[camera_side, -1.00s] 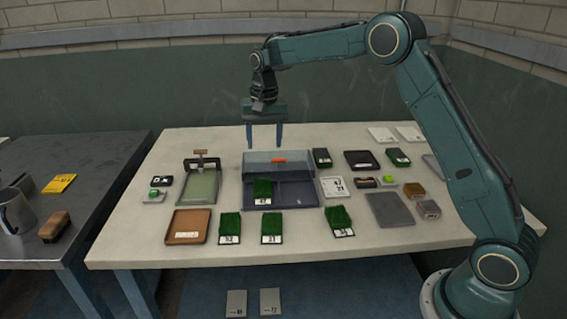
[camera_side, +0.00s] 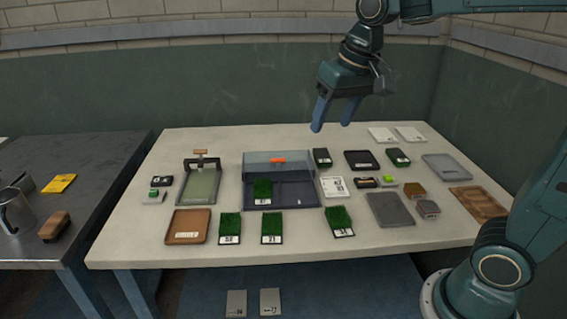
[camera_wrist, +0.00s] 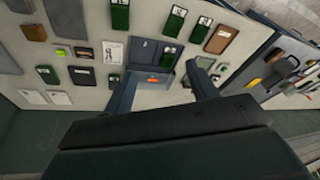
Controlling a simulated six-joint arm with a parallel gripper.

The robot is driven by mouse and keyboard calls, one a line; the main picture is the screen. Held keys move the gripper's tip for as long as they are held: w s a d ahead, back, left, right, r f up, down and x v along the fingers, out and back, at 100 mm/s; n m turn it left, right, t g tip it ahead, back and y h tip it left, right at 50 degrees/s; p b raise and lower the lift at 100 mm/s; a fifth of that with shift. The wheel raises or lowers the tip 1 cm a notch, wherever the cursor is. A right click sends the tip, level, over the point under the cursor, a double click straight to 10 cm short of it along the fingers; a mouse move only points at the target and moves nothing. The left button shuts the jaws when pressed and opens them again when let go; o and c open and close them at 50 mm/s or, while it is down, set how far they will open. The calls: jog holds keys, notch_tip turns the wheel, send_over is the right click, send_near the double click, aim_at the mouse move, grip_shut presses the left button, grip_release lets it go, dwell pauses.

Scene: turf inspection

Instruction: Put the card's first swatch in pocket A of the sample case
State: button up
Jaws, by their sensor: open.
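The sample case (camera_side: 300,196) stands mid-table with its clear lid raised and an orange latch on it. A green turf swatch (camera_side: 262,190) sits in its left part; the pocket letters are too small to read. A white printed card (camera_side: 334,187) lies just right of the case. Loose green swatches lie in front, at left (camera_side: 229,226), middle (camera_side: 271,226) and right (camera_side: 340,220), and two more behind (camera_side: 322,157) (camera_side: 397,157). My gripper (camera_side: 332,125) is open and empty, high above the table's back. The wrist view shows the case (camera_wrist: 150,58) between my fingers.
A brown tray (camera_side: 187,226) and a green-bedded press (camera_side: 198,187) stand left. A dark tray (camera_side: 361,160), grey plate (camera_side: 390,209), small blocks (camera_side: 414,190) and a brown slatted tray (camera_side: 478,203) lie right. A side bench (camera_side: 60,215) holds a mug and brush.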

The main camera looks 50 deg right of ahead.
jog(key=s+a+f+n+t, duration=0.1)
jog(key=s+f+n+t, duration=0.1)
jog(key=s, duration=1.3)
notch_tip(320, 180, down, 2)
jog(key=shift+s+a+f+n, duration=0.15)
jog(key=shift+s+n, duration=0.1)
jog(key=shift+n, duration=0.45)
